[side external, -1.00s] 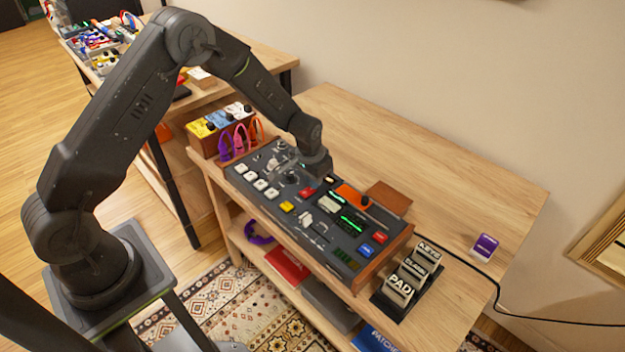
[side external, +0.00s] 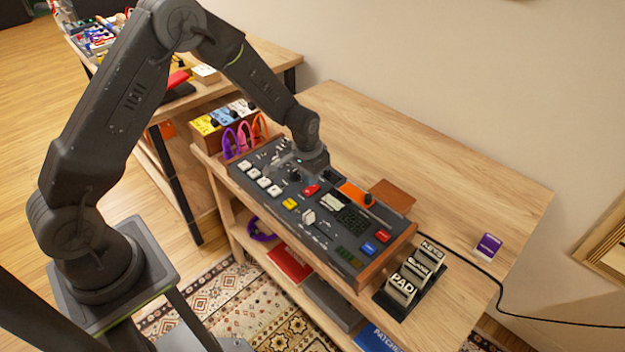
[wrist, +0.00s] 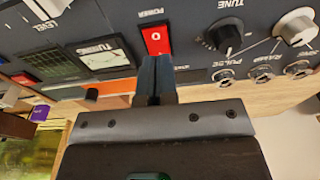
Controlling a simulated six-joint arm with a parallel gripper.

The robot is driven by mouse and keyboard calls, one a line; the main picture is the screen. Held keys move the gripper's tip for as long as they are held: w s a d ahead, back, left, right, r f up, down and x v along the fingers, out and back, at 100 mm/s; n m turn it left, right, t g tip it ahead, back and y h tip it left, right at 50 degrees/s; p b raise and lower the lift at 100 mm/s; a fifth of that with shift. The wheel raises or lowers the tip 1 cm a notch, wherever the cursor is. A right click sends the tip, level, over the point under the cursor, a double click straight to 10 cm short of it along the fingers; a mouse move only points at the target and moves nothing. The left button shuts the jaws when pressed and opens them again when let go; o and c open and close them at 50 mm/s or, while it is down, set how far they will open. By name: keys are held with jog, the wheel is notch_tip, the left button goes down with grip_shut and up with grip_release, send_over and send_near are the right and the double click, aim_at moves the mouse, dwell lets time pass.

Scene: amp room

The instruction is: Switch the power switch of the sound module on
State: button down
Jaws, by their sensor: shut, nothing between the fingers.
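The sound module (side external: 345,262) is a dark panel with wooden ends on the wooden table. Its red power switch (wrist: 154,40) shows a white 0 in the wrist view, beside the upside-down POWER label. The switch also shows as a small red block in the side view (side external: 311,190). My gripper (wrist: 155,60) is shut and empty, its fingertips at the switch's lower edge in the wrist view. I cannot tell whether they touch it. The module's screen (side external: 353,220) is dark, and the meter (wrist: 104,51) is unlit.
The TUNE knob (wrist: 226,38) and a silver knob (wrist: 296,27) stand right of the switch in the wrist view. A pedal box with looped cables (side external: 220,125) stands behind the module's left end. Labelled blocks (side external: 402,288) stand at its right.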

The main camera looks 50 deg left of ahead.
aim_at(310, 189)
notch_tip(310, 189, up, 12)
jog(key=s, duration=0.1)
jog(key=shift+w, duration=0.1)
dwell(0.4)
jog(key=shift+w+r, duration=0.1)
jog(key=shift+w, duration=0.1)
jog(key=f, duration=0.4)
jog(key=w+f, duration=0.1)
jog(key=f, duration=0.8)
jog(key=shift+w+f, duration=0.25)
jog(key=shift+w, duration=0.05)
jog(key=shift+f, duration=0.2)
